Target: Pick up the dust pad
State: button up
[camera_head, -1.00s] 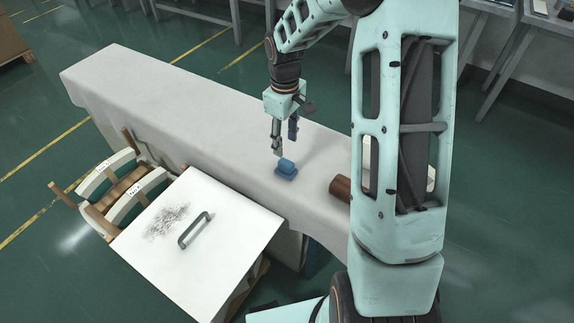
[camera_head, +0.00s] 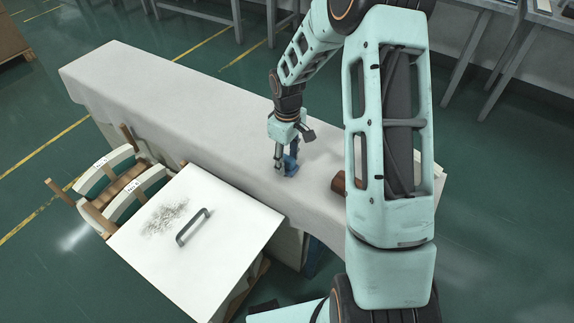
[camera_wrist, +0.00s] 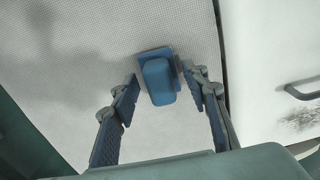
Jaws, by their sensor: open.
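The dust pad is a small blue block with a raised grip on a flat base; it lies on the long white-covered table (camera_head: 190,105). In the wrist view the dust pad (camera_wrist: 158,80) sits at the middle, between and slightly beyond the fingertips. My gripper (camera_head: 285,165) is lowered over the pad in the head view and largely hides it. In the wrist view my gripper (camera_wrist: 165,82) is open, one finger on each side of the pad. I cannot tell whether either finger touches it.
A brown cylinder (camera_head: 339,183) lies on the table to the right of my gripper. A white panel (camera_head: 235,225) with a grey handle (camera_head: 193,227) and a dark dusty patch (camera_head: 165,216) stands in front. Chair-like wooden frames (camera_head: 122,183) stand left of it. The table's left part is clear.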

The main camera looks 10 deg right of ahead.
aim_at(287, 158)
grip_shut()
jog(key=shift+r, duration=0.1)
jog(key=shift+r, duration=0.45)
notch_tip(287, 158, up, 3)
jog(key=shift+f+p, duration=0.2)
jog(key=shift+p, duration=0.25)
jog(key=s+a+r+p, duration=0.2)
jog(key=s+a+r, duration=0.5)
jog(key=a, duration=0.5)
notch_tip(287, 158, up, 2)
jog(key=shift+r, duration=0.2)
